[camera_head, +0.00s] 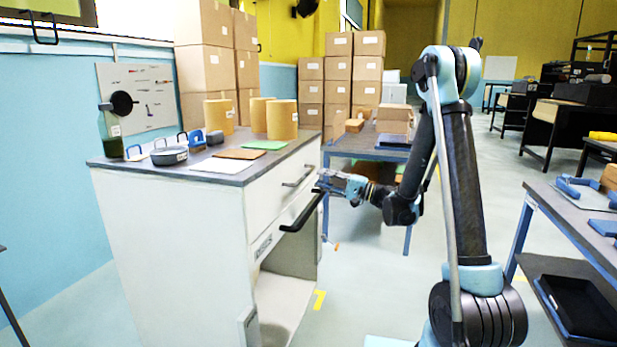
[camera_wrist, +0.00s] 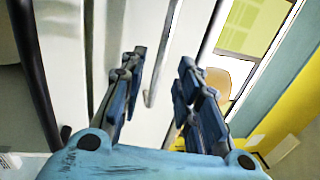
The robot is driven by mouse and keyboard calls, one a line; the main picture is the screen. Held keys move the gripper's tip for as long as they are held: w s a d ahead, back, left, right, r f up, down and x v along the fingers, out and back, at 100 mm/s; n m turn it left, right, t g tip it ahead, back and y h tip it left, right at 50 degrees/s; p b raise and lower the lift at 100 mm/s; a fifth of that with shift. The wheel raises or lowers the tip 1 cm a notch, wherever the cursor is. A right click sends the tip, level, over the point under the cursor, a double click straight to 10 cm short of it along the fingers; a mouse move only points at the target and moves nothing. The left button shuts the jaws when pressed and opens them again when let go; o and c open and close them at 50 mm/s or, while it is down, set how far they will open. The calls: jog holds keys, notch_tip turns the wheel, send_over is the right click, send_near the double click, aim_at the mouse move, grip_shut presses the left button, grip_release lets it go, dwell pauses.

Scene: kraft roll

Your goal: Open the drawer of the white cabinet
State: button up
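The white cabinet (camera_head: 170,240) stands at left with a grey top. Its upper drawer front (camera_head: 268,198) carries a slim grey bar handle (camera_head: 298,178); the front looks flush with the cabinet. A thicker black handle (camera_head: 303,213) juts out lower down. My gripper (camera_head: 322,181) is in front of the cabinet, close to the right end of the grey handle in the head view. In the wrist view my gripper (camera_wrist: 162,60) is open, with its two fingers apart and the grey handle (camera_wrist: 150,95) seen between them. Contact cannot be told. The black handle (camera_wrist: 35,80) lies left of the fingers.
The cabinet top holds a dark pan (camera_head: 169,156), a green bottle (camera_head: 110,135), yellow rolls (camera_head: 282,120) and a green sheet (camera_head: 264,145). A blue-legged table (camera_head: 350,146) stands behind my gripper. Another table (camera_head: 575,225) is at right. Floor between is clear.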

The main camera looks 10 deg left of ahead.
aim_at(307, 174)
jog(key=x, duration=0.7)
grip_shut()
